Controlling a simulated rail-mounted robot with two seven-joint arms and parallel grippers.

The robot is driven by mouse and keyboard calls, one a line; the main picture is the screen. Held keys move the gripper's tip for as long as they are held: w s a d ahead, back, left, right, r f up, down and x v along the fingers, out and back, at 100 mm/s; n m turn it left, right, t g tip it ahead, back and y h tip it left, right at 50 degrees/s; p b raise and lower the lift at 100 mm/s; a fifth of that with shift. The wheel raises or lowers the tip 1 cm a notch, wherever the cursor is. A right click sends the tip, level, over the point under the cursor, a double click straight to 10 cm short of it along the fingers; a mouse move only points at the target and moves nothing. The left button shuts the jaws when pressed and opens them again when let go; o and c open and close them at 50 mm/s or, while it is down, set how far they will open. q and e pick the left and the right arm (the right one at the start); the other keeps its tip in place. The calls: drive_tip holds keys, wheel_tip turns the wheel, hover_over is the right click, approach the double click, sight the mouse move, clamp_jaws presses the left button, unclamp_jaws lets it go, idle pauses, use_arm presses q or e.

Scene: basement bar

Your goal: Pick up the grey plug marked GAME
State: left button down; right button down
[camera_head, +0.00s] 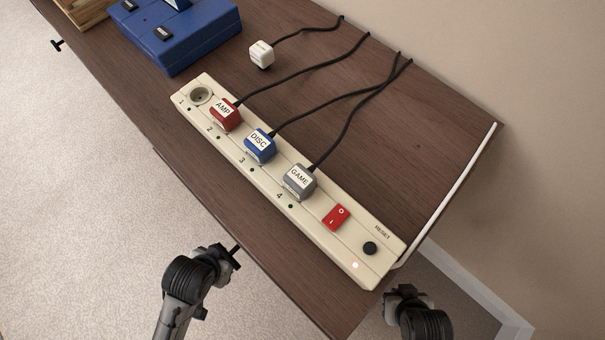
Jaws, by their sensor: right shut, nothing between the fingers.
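The grey plug marked GAME (299,182) sits in the socket by number 4 on the cream power strip (345,257). Its black cord runs up and right to the back of the cabinet top. My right gripper (406,294) is shut and empty at the bottom right, past the strip's near end and well apart from the plug. My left gripper (222,260) is at the bottom, in front of the cabinet's front edge, apart from the plug. Its fingers are too dark and small to tell open from shut.
A red AMP plug (225,115) and a blue DISC plug (260,146) sit beside GAME. A red switch (336,217) and black RESET button (370,248) are on the strip. A white plug (262,54) lies loose near a blue box (181,36).

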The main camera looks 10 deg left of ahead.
use_arm(q)
drive_tip(key=c, duration=1.8)
unclamp_jaws()
drive_tip(key=o, duration=1.2)
drive_tip(key=shift+a, duration=0.15)
drive_tip(key=shift+c, duration=0.2)
